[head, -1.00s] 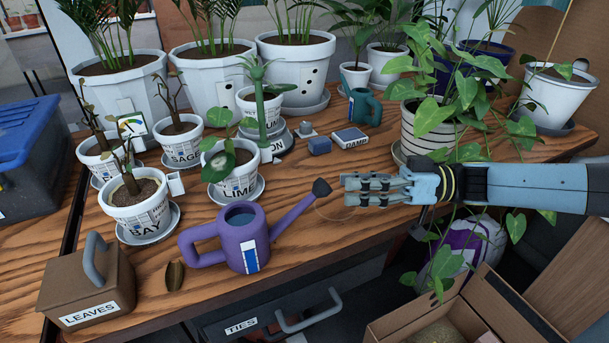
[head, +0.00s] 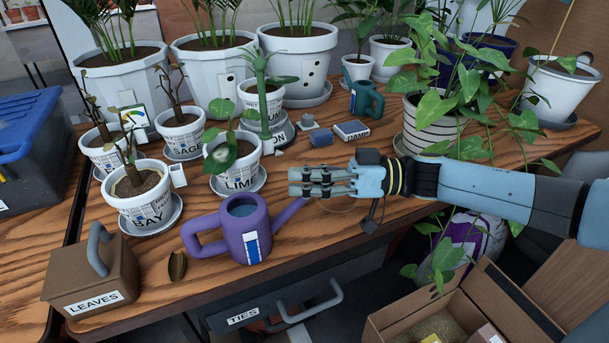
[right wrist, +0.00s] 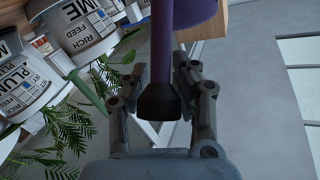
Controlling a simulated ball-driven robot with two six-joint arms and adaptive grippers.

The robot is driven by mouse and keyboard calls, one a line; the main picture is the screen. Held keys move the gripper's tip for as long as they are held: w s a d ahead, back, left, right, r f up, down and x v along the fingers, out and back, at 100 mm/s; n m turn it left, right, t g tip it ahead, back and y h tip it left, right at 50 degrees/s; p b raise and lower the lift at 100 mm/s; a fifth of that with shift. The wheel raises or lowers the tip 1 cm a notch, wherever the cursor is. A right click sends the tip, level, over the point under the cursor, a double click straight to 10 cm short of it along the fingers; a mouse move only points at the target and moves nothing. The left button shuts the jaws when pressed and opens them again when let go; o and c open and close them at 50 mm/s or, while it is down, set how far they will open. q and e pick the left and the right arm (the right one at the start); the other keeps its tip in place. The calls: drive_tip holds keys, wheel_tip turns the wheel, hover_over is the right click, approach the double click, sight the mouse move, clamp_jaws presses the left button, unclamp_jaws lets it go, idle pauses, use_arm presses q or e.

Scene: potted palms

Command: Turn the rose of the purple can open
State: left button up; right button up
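The purple can (head: 230,232) stands upright on the wooden table, its spout pointing up and right. Its dark rose shows in the right wrist view (right wrist: 158,103) at the end of the purple spout (right wrist: 163,40). My right gripper (head: 292,182) reaches in from the right and hides the rose in the head view. In the right wrist view its two fingers (right wrist: 160,72) are apart, one on each side of the rose and spout end, with a gap visible beside the spout. My left gripper is not in view.
Behind the can stand the lime pot (head: 238,181) and bay pot (head: 160,216) on saucers. A brown leaves box (head: 112,270) sits front left. A teal can (head: 366,100) and a large leafy plant (head: 455,110) are farther back. An open cardboard box (head: 395,322) is below right.

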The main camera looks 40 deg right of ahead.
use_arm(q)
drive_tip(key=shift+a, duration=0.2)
use_arm(e)
clamp_jaws()
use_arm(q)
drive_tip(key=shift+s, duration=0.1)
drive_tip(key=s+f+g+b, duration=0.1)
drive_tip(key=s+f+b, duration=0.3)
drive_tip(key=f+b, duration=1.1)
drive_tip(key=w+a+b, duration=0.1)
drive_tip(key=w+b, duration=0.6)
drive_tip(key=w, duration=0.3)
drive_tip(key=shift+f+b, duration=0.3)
use_arm(e)
drive_tip(key=shift+s+a+f+n+g+y, duration=0.1)
drive_tip(key=shift+s+n+g+y, duration=0.3)
drive_tip(key=shift+n+g, duration=3.05)
drive_tip(key=shift+s+a+f+n+g+y, duration=0.15)
drive_tip(key=shift+s+n+g, duration=0.6)
drive_tip(key=shift+n+g, duration=2.7)
drive_tip(key=shift+s+a+f+n+g+y, duration=0.15)
drive_tip(key=shift+s+n+g, duration=0.8)
drive_tip(key=shift+n, duration=4.65)
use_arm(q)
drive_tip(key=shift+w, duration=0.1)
use_arm(e)
drive_tip(key=shift+w+d+g, duration=0.1)
drive_tip(key=shift+w+g, duration=0.25)
drive_tip(key=shift+w, duration=0.05)
